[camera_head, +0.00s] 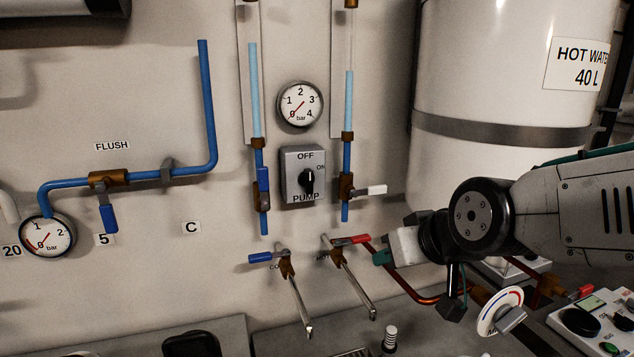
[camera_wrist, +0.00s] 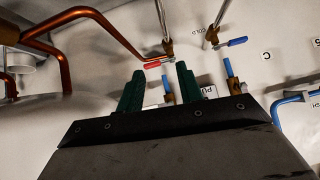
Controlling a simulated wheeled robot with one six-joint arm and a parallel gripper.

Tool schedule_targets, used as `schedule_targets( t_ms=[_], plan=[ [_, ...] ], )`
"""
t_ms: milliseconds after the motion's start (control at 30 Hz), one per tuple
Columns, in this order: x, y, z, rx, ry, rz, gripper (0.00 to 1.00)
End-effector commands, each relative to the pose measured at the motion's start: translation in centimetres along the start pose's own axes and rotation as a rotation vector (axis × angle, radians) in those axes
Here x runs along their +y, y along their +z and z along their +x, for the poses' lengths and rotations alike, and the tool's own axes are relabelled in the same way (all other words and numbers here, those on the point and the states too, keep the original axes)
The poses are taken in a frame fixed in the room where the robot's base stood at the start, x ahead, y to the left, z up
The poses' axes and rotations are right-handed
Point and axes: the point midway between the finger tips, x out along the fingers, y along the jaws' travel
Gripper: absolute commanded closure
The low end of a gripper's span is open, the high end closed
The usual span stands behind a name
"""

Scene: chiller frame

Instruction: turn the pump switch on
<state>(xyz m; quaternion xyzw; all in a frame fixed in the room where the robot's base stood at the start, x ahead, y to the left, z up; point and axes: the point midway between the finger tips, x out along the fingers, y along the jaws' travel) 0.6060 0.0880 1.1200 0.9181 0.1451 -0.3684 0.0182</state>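The pump switch (camera_head: 303,175) is a grey box on the wall, marked OFF at the top, ON at the right and PUMP below. Its black knob (camera_head: 308,182) stands about upright, towards OFF. My gripper (camera_head: 383,257) is below and to the right of the switch, beside the red tap lever. In the wrist view, which is upside down, my gripper (camera_wrist: 160,75) shows two green fingers spread apart with nothing clearly held between them. There the pump box (camera_wrist: 207,89) shows only in part behind a finger, and its knob is hidden.
The red-handled tap (camera_head: 350,240) is close to my fingertips. A blue-handled tap (camera_head: 262,257) is to its left. A white-handled valve (camera_head: 370,190) juts out right of the switch. The hot water tank (camera_head: 510,90) stands at the right, with a copper pipe (camera_head: 415,295) below.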

Motion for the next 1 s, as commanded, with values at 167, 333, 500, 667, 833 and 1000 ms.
schedule_targets(
  t_ms=[167, 333, 500, 667, 833, 1000],
  plan=[
    [-4.4, -6.3, 3.7, 0.324, -0.029, -0.048, 0.64],
    [-7.3, -10.0, 4.6, 0.575, -0.008, -0.065, 0.64],
    [-8.5, -11.7, 4.5, 0.714, 0.022, -0.069, 0.64],
    [-8.7, -12.6, 4.9, 0.752, 0.033, -0.068, 0.64],
    [-8.6, -14.3, 6.8, 0.752, 0.035, -0.068, 0.64],
    [-8.6, -16.2, 8.7, 0.752, 0.034, -0.069, 0.64]
  ],
)
